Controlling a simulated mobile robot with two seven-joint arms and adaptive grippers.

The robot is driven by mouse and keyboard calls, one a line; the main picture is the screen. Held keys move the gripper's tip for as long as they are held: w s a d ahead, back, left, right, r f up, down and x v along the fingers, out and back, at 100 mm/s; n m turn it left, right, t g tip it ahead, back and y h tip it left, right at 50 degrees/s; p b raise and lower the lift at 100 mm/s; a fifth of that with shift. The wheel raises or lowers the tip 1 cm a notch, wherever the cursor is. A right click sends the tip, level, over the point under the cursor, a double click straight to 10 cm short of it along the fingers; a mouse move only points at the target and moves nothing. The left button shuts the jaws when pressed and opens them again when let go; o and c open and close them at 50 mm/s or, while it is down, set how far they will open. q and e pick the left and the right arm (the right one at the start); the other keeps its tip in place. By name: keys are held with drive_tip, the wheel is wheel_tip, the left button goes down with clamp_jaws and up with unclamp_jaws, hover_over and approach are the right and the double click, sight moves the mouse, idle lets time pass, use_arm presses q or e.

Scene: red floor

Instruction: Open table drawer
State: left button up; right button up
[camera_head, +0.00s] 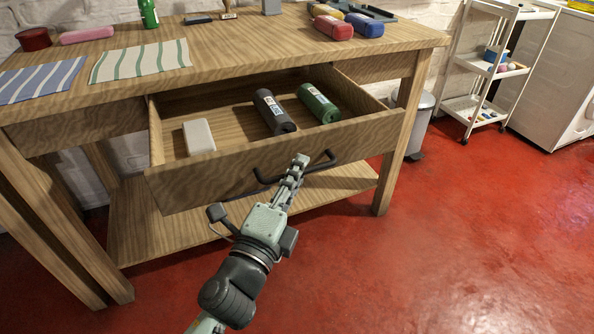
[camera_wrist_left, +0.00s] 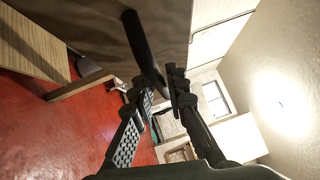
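The wooden table drawer (camera_head: 270,163) is pulled well out of the table (camera_head: 250,40) in the head view. A dark bar handle (camera_head: 321,164) runs across its front, and it also shows in the left wrist view (camera_wrist_left: 143,48). My left gripper (camera_head: 297,168) is at the handle, in front of the drawer. In the left wrist view its fingertips (camera_wrist_left: 158,80) close in on both sides of the bar, and the gripper looks shut on it. The gripper hides part of the handle. My right gripper is not in view.
Inside the drawer lie a white block (camera_head: 198,136), a dark cylinder (camera_head: 272,111) and a green cylinder (camera_head: 318,103). Several items and striped cloths (camera_head: 140,60) lie on the tabletop. A grey bin (camera_head: 418,125) and white cart (camera_head: 475,105) stand right. The red floor (camera_head: 450,240) in front is clear.

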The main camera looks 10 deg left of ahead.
use_arm(q)
drive_tip(key=shift+o, duration=1.3)
drive_tip(key=shift+s, duration=0.1)
drive_tip(key=v, duration=0.7)
drive_tip(key=shift+s, duration=0.15)
